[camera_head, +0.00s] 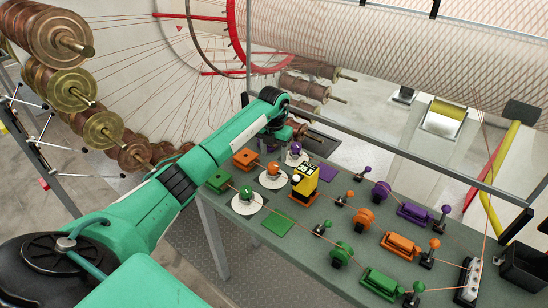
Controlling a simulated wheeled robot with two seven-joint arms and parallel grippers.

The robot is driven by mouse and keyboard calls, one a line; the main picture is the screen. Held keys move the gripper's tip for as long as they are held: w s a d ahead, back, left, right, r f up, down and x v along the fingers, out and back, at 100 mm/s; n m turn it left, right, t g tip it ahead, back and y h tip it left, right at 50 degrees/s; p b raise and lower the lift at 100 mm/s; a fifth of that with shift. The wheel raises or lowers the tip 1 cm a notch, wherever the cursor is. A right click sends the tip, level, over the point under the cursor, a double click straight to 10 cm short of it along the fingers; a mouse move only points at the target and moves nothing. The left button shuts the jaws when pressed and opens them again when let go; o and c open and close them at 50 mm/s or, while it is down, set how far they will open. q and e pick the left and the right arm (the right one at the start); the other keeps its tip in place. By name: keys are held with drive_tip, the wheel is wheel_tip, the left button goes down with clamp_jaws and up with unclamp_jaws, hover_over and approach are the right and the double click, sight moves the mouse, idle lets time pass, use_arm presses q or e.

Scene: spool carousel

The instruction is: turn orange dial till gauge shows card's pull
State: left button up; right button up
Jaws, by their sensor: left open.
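The orange dial (273,170) sits on a white disc on the grey-green bench, between a green dial (246,194) nearer me and a purple dial (296,149) farther away. A yellow and black block (304,181), which looks like the gauge, stands upright on an orange patch just right of the orange dial. I cannot read its face or a pointer. No card with a readable pull value shows. My right gripper is out of view.
Orange, green and purple spools and blocks stand in rows at right, with threads running across the bench (262,258). A green patch (277,223) and a purple patch (327,172) lie bare. A metal rail (400,162) spans the far side. Copper spools (62,36) hang at left.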

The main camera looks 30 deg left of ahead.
sight(273, 165)
use_arm(q)
wheel_tip(273, 165, down, 4)
drive_tip(key=shift+s+r+p, duration=0.1)
drive_tip(key=shift+r+p, duration=0.15)
drive_tip(key=shift+p, duration=0.25)
drive_tip(key=shift+f, duration=0.45)
drive_tip(key=c, duration=1)
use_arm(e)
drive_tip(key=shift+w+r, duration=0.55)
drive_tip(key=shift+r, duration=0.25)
